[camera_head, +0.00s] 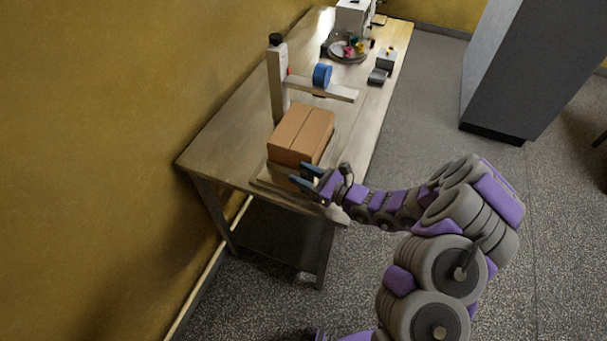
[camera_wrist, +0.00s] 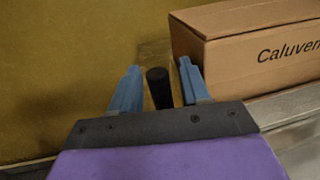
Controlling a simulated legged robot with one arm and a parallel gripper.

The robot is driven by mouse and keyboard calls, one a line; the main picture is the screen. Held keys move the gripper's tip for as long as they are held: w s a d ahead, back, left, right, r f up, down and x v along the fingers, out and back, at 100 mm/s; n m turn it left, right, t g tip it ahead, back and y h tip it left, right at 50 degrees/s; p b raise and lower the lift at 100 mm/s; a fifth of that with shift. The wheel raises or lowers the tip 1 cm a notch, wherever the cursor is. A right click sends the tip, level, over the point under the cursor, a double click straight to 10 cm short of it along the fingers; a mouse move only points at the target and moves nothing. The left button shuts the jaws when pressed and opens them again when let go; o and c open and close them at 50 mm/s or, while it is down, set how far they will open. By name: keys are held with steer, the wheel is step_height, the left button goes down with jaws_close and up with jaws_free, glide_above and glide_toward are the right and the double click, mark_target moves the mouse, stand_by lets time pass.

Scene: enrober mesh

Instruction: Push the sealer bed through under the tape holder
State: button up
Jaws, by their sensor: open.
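The sealer bed (camera_head: 268,182) is a flat board at the near end of the table, with a closed brown cardboard box (camera_head: 303,134) on it. The tape holder is a pale upright post (camera_head: 277,85) with a side arm (camera_head: 335,91) carrying a blue tape roll (camera_head: 322,75). The box is on the near side of that arm. My gripper (camera_head: 306,176) is open at the near side of the box. In the wrist view, a dark upright handle (camera_wrist: 158,88) shows between my open fingers (camera_wrist: 158,70); contact cannot be told. The box (camera_wrist: 245,50) is to their right.
The wooden table (camera_head: 225,143) runs away along the yellow wall (camera_head: 120,110). A plate (camera_head: 346,52) with small coloured items, small grey boxes (camera_head: 378,76) and a white machine (camera_head: 354,17) stand at its far end. A dark grey cabinet (camera_head: 540,70) stands at right across open floor.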

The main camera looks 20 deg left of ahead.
jaws_close()
stand_by(0.3)
stand_by(0.3)
